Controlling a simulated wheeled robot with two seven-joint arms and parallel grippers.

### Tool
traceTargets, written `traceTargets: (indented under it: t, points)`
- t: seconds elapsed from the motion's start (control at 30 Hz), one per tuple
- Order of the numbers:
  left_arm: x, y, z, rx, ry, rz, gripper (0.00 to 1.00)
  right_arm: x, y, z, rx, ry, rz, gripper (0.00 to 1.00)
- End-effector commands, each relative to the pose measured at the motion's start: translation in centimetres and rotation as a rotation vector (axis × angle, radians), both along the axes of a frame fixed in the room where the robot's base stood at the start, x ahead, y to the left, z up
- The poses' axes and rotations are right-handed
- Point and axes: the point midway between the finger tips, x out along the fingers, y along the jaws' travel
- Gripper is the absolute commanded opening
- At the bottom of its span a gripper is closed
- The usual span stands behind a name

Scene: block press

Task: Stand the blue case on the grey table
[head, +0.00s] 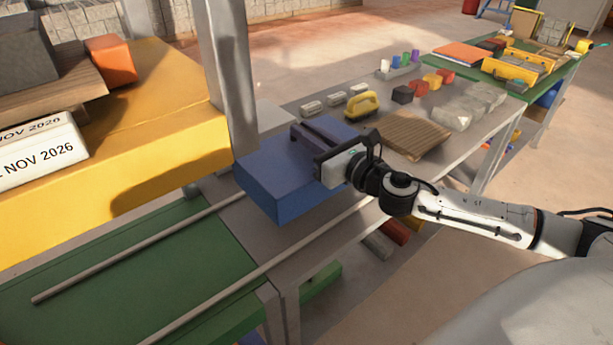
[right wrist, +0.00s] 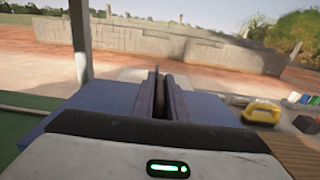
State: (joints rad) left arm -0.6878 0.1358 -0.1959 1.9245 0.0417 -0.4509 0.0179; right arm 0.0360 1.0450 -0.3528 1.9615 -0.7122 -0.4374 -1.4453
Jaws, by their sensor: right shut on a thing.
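The blue case (head: 285,190) is a box at the near left end of the grey table (head: 335,215), with its broad top facing up. I cannot tell whether its underside touches the table. My right gripper (head: 305,130) lies over the top of the case with its two dark fingers shut. In the right wrist view the fingers (right wrist: 160,95) close on a thin dark part above the case, likely its handle, which is mostly hidden. The blue case fills the space beyond my palm there (right wrist: 105,100). My left gripper is not in view.
A grey post (head: 228,80) and a yellow bench (head: 170,110) stand close left of the case. Two rails (head: 130,258) run over a green surface (head: 130,270). A yellow-handled tool (head: 362,103), a wooden board (head: 415,135) and several small blocks lie farther along the grey table.

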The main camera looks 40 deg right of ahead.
Motion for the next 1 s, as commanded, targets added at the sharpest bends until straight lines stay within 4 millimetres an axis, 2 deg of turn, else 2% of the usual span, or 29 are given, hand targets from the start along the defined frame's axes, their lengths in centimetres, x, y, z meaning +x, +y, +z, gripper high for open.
traceTargets:
  t: [0.03, 0.23, 0.43, 0.87, 0.9, 1.0]
  points:
    - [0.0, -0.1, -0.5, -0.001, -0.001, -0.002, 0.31, 0.0, 0.0, -1.2, 0.003, -0.002, -0.002, 0.0]
    - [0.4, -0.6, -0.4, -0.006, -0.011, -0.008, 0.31, 0.0, 0.0, -3.2, -0.001, -0.004, -0.001, 0.0]
    - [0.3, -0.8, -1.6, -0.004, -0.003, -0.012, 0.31, 0.0, 0.0, -6.1, 0.001, -0.003, -0.002, 0.0]
    - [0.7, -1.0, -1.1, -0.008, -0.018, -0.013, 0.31, 0.0, 0.0, -6.8, -0.002, -0.004, 0.0, 0.0]
    - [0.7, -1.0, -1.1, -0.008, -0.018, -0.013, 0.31, 0.0, 0.0, -7.0, -0.002, -0.001, 0.0, 0.14]
    - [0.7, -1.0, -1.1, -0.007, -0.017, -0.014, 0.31, 0.0, 0.0, -6.9, -0.002, -0.001, 0.0, 0.31]
